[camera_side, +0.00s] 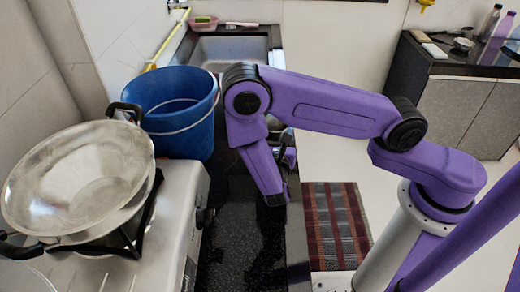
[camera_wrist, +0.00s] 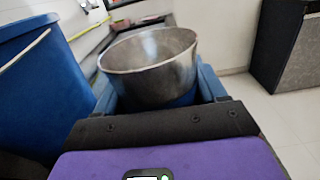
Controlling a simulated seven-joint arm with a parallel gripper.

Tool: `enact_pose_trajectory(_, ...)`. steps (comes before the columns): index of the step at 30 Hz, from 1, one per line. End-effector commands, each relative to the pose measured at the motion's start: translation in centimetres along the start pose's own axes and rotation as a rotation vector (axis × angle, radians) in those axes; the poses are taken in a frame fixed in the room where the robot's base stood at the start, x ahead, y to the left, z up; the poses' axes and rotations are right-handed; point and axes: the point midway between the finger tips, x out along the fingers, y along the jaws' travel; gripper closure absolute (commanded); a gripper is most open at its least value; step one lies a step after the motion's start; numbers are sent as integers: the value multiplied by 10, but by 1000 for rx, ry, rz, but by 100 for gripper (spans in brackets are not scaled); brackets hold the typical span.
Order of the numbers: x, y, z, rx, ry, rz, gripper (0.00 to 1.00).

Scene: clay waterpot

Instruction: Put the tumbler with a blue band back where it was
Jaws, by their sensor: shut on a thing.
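The tumbler (camera_wrist: 150,52) is a grey metal cup with a wide open rim, and some of its blue band (camera_wrist: 185,98) shows low on its wall in the wrist view. My gripper (camera_wrist: 158,85) has one blue finger on each side of it and is shut on it. The tumbler looks close to upright; its bottom is hidden behind my gripper's body. In the side view my gripper (camera_side: 286,156) is mostly hidden behind my purple wrist link, above the black counter (camera_side: 240,240).
A blue bucket (camera_side: 180,128) stands left of my arm, close beside the tumbler in the wrist view (camera_wrist: 45,85). A stove (camera_side: 180,205) with a large metal pan (camera_side: 80,175) is at the left. A sink (camera_side: 225,50) lies behind. A striped mat (camera_side: 335,225) is on the floor.

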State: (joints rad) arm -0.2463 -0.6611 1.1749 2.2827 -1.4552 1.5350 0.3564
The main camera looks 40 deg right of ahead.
Motion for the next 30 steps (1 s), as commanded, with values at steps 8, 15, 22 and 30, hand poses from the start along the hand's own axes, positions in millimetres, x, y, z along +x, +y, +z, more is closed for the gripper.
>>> enact_pose_trajectory(8, 19, 24, -43, -2, 0, -2, 61)
enact_pose_trajectory(15, 25, 32, -56, -3, 0, -2, 61)
enact_pose_trajectory(22, 27, 34, -82, -4, 0, 0, 61)
enact_pose_trajectory(30, 26, 34, -90, -2, 1, 1, 61)
